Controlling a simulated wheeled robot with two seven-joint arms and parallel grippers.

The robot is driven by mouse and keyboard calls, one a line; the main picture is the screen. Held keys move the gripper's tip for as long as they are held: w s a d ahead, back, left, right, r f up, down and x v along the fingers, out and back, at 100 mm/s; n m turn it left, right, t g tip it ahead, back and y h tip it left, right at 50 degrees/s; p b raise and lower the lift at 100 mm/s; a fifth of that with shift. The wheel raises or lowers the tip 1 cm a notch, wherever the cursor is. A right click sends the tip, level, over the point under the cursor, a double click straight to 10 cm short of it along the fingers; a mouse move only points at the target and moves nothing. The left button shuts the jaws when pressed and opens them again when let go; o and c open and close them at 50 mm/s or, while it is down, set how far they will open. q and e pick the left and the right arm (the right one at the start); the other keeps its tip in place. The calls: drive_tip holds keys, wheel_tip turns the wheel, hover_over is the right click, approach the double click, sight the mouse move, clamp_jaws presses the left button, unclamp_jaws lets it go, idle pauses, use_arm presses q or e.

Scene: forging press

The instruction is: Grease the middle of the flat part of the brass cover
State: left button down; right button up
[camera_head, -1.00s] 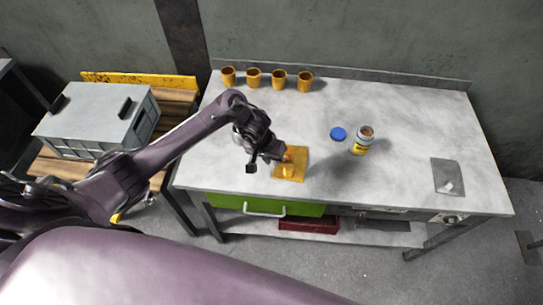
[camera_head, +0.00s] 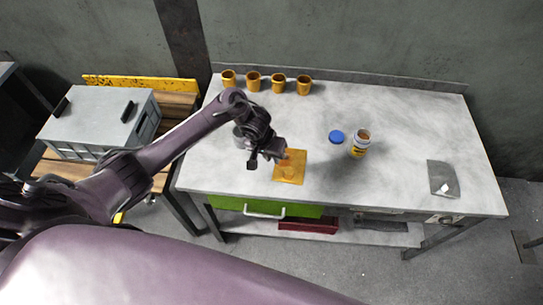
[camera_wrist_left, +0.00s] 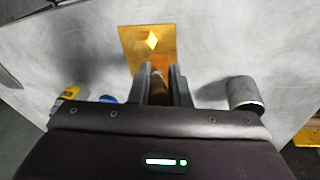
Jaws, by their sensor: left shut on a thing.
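The brass cover (camera_head: 290,176) is a square gold plate lying on the workbench near its front edge. In the left wrist view the brass cover (camera_wrist_left: 128,38) has a bright diamond-shaped patch near its middle. My left gripper (camera_head: 277,153) is over the cover's left side. In the left wrist view my left gripper (camera_wrist_left: 158,78) is shut on a thin brown tool (camera_wrist_left: 158,90) pointing toward the cover. Its tip is hard to make out, and I cannot tell if it touches the cover. My right gripper is not in view.
An open jar (camera_head: 360,146) with a yellow label and a blue lid (camera_head: 336,137) stand right of the cover. Several brass cups (camera_head: 279,84) line the back. A grey cylinder (camera_wrist_left: 246,92) is beside my gripper. A grey sheet (camera_head: 441,178) lies far right. The bench (camera_head: 410,125) between is clear.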

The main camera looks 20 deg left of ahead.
use_arm(q)
drive_tip(key=shift+r, duration=0.25)
